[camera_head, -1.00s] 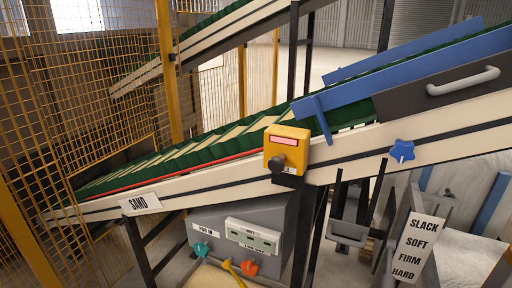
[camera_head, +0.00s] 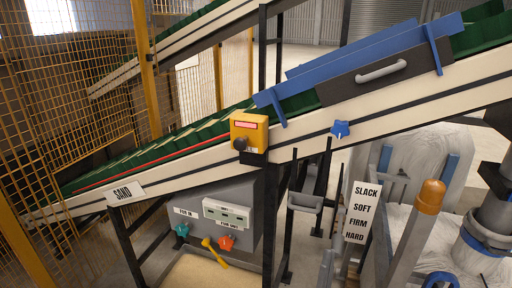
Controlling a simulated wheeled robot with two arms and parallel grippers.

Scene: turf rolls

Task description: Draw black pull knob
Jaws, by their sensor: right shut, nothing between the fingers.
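The black pull knob (camera_head: 239,145) sticks out of the lower front of a yellow box (camera_head: 248,127) with a pink-red label. The box is fixed to the side of the sloping conveyor. The knob is in plain view with nothing touching it. My right arm (camera_head: 490,222) shows in grey with blue bands at the lower right edge, well to the right of the knob. Its gripper is shut and holds nothing, though its fingers are hard to make out. My left gripper is not in view.
The cream conveyor rail (camera_head: 400,112) carries a blue guard with a grey handle (camera_head: 381,71) and a blue star knob (camera_head: 340,129). Below are a grey control box (camera_head: 225,212) and a SLACK-to-HARD sign (camera_head: 361,211). An orange-capped post (camera_head: 430,197) stands left of my right arm.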

